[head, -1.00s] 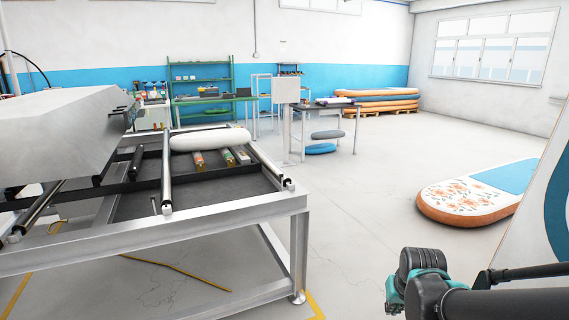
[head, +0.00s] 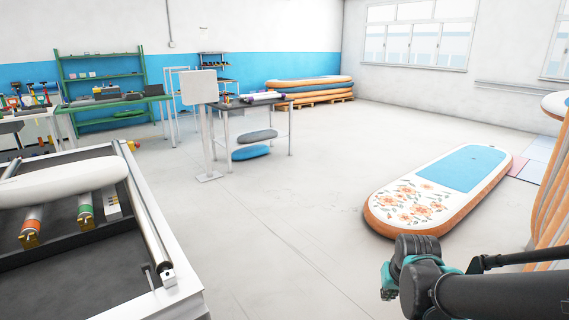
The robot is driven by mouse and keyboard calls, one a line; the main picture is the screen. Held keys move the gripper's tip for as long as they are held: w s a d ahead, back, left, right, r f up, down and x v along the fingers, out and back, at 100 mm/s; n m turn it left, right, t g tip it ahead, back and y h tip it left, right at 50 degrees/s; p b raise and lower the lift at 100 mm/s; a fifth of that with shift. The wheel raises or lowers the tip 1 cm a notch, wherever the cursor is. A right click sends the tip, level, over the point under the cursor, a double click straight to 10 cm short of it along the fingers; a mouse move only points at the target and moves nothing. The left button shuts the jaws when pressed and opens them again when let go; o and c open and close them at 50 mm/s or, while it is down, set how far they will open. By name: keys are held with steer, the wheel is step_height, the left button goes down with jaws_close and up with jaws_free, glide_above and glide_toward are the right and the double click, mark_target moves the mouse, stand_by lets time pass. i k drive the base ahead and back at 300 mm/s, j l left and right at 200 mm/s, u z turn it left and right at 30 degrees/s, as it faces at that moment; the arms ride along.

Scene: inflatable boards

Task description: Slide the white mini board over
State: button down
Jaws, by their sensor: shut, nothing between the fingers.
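A white mini board (head: 62,182) with rounded ends lies across the metal roller frame at the left of the head view. Its left end is cut off by the picture edge. My arm reaches in from the lower right. The end of my arm (head: 390,282), dark with teal parts, is far to the right of the board and apart from it. The gripper fingers are too small and turned away to make out clearly; nothing is seen held there.
The metal frame (head: 150,205) fills the lower left. A grey table (head: 250,103) with boards on its lower shelf stands mid-room beside a white panel stand (head: 199,88). A flowered orange-edged board (head: 412,205) lies on the floor at right. The floor between is clear.

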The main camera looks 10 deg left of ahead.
mark_target(55, 183)
steer(key=i+u, duration=0.2)
steer(key=i, duration=0.4)
steer(key=i+u, duration=0.2)
steer(key=i, duration=0.35)
steer(key=i+l+u, duration=0.1)
steer(key=i+u, duration=0.15)
steer(key=i, duration=0.35)
steer(key=i+l+u, duration=0.2)
steer(key=i, duration=0.35)
